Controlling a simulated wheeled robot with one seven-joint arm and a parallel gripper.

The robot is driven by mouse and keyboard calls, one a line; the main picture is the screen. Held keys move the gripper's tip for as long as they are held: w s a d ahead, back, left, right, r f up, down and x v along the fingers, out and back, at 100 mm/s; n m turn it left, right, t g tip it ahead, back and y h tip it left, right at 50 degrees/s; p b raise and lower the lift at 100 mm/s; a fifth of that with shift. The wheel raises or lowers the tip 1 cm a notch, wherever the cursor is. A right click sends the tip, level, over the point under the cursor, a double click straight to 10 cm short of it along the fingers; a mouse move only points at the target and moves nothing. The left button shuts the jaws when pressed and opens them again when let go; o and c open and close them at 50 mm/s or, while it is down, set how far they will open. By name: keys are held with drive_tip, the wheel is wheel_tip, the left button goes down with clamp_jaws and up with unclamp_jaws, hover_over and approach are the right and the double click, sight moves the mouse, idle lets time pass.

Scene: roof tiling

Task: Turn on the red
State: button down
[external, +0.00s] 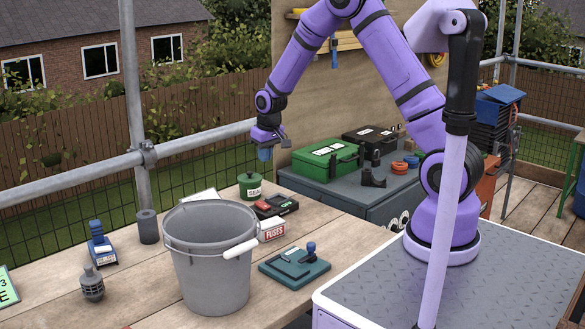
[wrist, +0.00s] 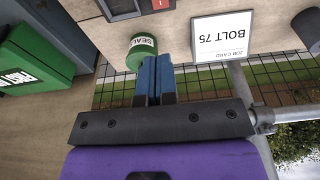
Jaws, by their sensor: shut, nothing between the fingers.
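In the wrist view only an edge of the switch box (wrist: 125,8) shows at the top, with a red patch marked in white; the rest is cut off. My gripper (external: 265,155) is above the bench's far edge, above and behind the switch box, touching nothing that I can see. In the wrist view my gripper's (wrist: 156,62) blue fingers are together and empty. Whether the red part is on cannot be told.
A grey bucket (external: 210,265) stands in front of the switch box, with a fuse box (external: 271,230) near. A green seal tin (external: 250,185) stands behind it. A job card (wrist: 222,38) reads BOLT 75. A green-based lever device (external: 294,268) lies right. Scaffold rails run behind.

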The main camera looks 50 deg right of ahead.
sight(259, 202)
drive_tip(key=w+f, duration=0.1)
drive_tip(key=f, duration=0.4)
drive_tip(key=w+f, duration=0.1)
drive_tip(key=f, duration=0.9)
drive_tip(key=shift+w, duration=0.4)
